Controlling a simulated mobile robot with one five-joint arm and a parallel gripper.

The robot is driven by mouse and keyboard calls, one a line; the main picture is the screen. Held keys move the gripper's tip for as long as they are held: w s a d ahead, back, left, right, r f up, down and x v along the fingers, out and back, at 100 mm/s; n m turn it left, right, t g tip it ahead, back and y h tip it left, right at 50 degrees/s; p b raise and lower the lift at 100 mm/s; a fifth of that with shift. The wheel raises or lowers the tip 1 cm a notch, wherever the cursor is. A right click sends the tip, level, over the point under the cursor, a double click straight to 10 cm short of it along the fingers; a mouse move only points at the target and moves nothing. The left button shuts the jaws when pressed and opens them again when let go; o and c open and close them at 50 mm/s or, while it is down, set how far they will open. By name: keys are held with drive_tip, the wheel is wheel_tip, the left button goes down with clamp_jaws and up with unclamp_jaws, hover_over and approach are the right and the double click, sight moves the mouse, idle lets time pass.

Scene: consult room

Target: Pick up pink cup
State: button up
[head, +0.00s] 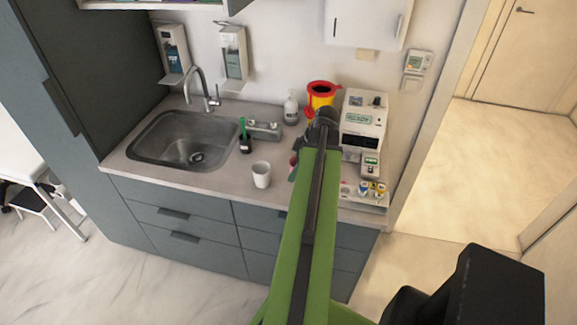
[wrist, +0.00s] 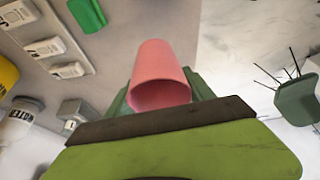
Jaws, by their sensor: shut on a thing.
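The pink cup (wrist: 162,72) is in the middle of the wrist view, with its open rim toward the camera. My gripper (wrist: 160,96) is shut on the cup, with one green finger at each side of it. In the head view only a small pink edge of the cup (head: 293,160) shows beside my green arm, above the counter's front part. The arm hides most of the cup and the gripper there. I cannot tell how far the cup is from the countertop.
A white cup (head: 261,175) stands on the counter (head: 215,183) to the left of my arm. The sink (head: 185,140) is further left. A red and yellow container (head: 320,95), a soap bottle (head: 291,108) and a white device (head: 363,122) stand at the back. Small bottles (head: 371,188) are at right.

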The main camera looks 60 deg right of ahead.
drive_tip(key=s+d+r+p, duration=0.4)
drive_tip(key=s+r, duration=0.1)
drive_tip(key=s, duration=0.2)
drive_tip(key=shift+s+d, duration=0.15)
drive_tip(key=shift+s, duration=0.05)
drive_tip(key=shift+r+p, duration=0.1)
drive_tip(key=shift+p, duration=0.2)
idle(1.1)
drive_tip(key=shift+s, duration=0.15)
